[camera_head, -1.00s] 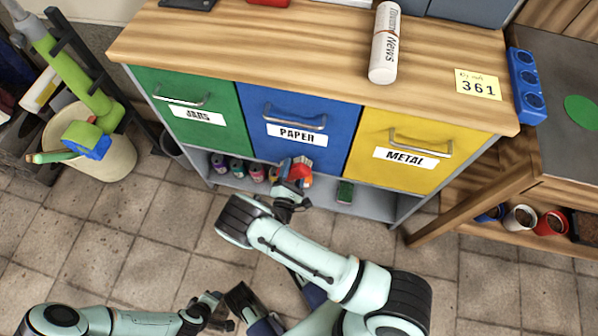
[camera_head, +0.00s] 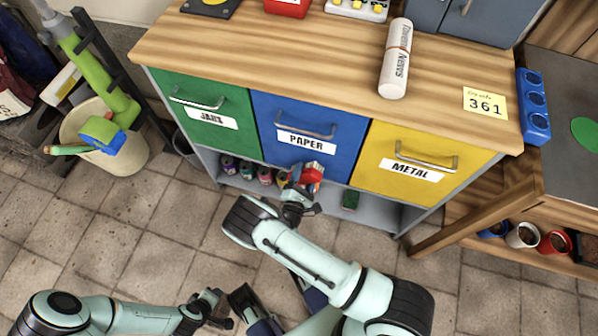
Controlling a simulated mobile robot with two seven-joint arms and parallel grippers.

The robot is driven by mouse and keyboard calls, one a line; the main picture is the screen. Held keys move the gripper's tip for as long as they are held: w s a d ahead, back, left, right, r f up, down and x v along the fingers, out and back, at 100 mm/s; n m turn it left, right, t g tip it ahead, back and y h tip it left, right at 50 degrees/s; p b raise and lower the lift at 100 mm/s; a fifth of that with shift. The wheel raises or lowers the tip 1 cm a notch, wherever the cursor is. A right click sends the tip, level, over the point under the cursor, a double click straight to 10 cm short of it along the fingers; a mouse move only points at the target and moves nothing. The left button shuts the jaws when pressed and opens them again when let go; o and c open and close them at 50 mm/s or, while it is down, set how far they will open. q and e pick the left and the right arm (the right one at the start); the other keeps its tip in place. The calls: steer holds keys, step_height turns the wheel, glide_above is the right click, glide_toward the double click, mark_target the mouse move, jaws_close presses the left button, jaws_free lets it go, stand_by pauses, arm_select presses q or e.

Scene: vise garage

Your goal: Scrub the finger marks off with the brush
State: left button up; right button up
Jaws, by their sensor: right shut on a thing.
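My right gripper (camera_head: 300,196) is shut on a small red and pale thing (camera_head: 312,174), which looks like the brush. It is low in front of the blue PAPER drawer (camera_head: 332,122), near its bottom edge. Whether it touches the drawer front is hard to tell. The green JARS drawer (camera_head: 206,97) is left of the PAPER drawer and the yellow METAL drawer (camera_head: 398,142) is right of it. All three are closed. No finger marks can be made out at this size. My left gripper (camera_head: 218,308) is low at the bottom, away from the cabinet; its jaws are unclear.
A wooden worktop (camera_head: 300,55) holds a rolled newspaper (camera_head: 396,60) and a 361 card (camera_head: 485,102). Small jars (camera_head: 246,170) and a green item (camera_head: 350,199) stand on the shelf below the drawers. A bucket (camera_head: 125,160) is at left. Tiled floor is clear in front.

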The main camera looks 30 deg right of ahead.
steer(key=shift+s+d, duration=0.4)
steer(key=shift+s, duration=0.15)
steer(key=shift+w+d, duration=0.1)
